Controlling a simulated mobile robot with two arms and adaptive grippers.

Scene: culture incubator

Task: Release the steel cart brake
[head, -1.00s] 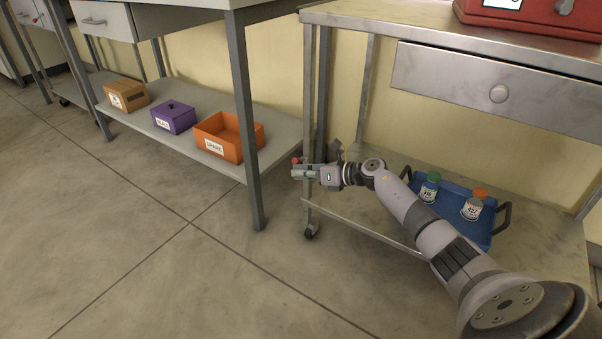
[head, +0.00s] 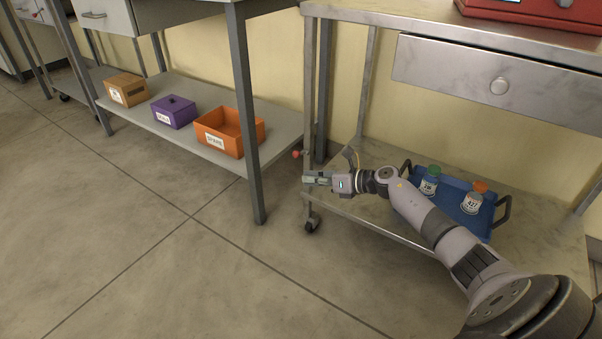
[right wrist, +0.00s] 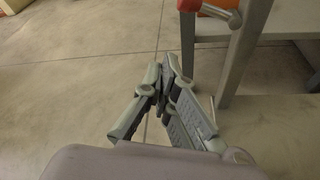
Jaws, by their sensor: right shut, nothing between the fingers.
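The steel cart (head: 345,208) stands at the right, with a caster (head: 311,225) under its near left leg. A brake lever with a red knob (head: 296,154) sticks out to the left of that leg, above the lower shelf. In the right wrist view the red knob (right wrist: 188,5) and grey lever (right wrist: 224,14) are at the top edge, partly cut off. My right gripper (head: 306,178) is just below and right of the knob, apart from it. Its fingertips (right wrist: 161,78) are together and empty. My left gripper is not in view.
A blue tray (head: 459,204) with a green-capped bottle (head: 430,183) and an orange-capped bottle (head: 473,201) sits on the lower shelf. A table leg (head: 247,120) stands left of the cart. Orange (head: 218,143), purple (head: 174,112) and brown (head: 126,91) boxes sit on its shelf.

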